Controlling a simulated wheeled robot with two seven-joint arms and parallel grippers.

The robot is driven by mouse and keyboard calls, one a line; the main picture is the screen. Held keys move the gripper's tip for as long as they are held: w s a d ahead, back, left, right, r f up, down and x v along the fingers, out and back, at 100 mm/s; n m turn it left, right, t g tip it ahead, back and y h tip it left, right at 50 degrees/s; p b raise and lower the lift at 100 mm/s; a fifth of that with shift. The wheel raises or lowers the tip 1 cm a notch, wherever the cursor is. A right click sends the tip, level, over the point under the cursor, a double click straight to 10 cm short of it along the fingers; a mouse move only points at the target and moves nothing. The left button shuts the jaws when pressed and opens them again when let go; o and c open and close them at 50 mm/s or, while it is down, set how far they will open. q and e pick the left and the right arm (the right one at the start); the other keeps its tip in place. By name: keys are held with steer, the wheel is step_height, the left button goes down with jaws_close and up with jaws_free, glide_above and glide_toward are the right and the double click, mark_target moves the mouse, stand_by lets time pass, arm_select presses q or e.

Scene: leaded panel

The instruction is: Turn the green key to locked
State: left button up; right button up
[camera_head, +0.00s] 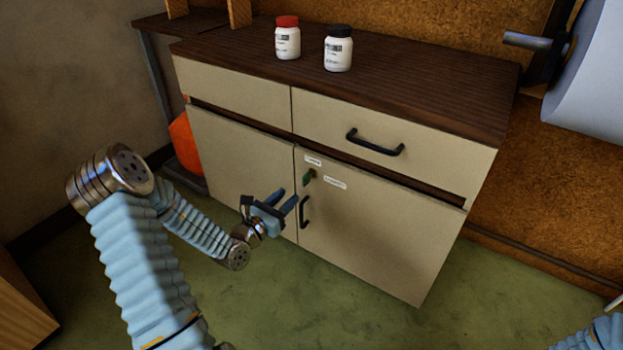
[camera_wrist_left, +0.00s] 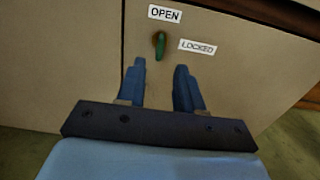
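The green key (camera_head: 309,177) sits in the upper left corner of the right cabinet door (camera_head: 375,220). In the left wrist view the key (camera_wrist_left: 160,46) hangs roughly upright, below the OPEN label (camera_wrist_left: 164,14) and left of the LOCKED label (camera_wrist_left: 198,46). My left gripper (camera_head: 288,198) is in front of the doors, a little below and left of the key. Its two blue fingers (camera_wrist_left: 161,80) are apart with nothing between them, and the key shows beyond their tips. My right gripper is out of view; only a bit of blue arm shows at the lower right.
A black door handle (camera_head: 304,212) stands out just below the key, close to my left gripper. A drawer handle (camera_head: 375,145) is above right. A red-capped jar (camera_head: 287,40) and a black-capped jar (camera_head: 338,50) stand on the cabinet top (camera_head: 420,88). Green floor in front is clear.

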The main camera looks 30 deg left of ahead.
mark_target(303, 182)
arm_select(q)
steer(key=w, duration=1)
steer(key=shift+w+d, duration=0.15)
steer(key=shift+d, duration=0.25)
jaws_close()
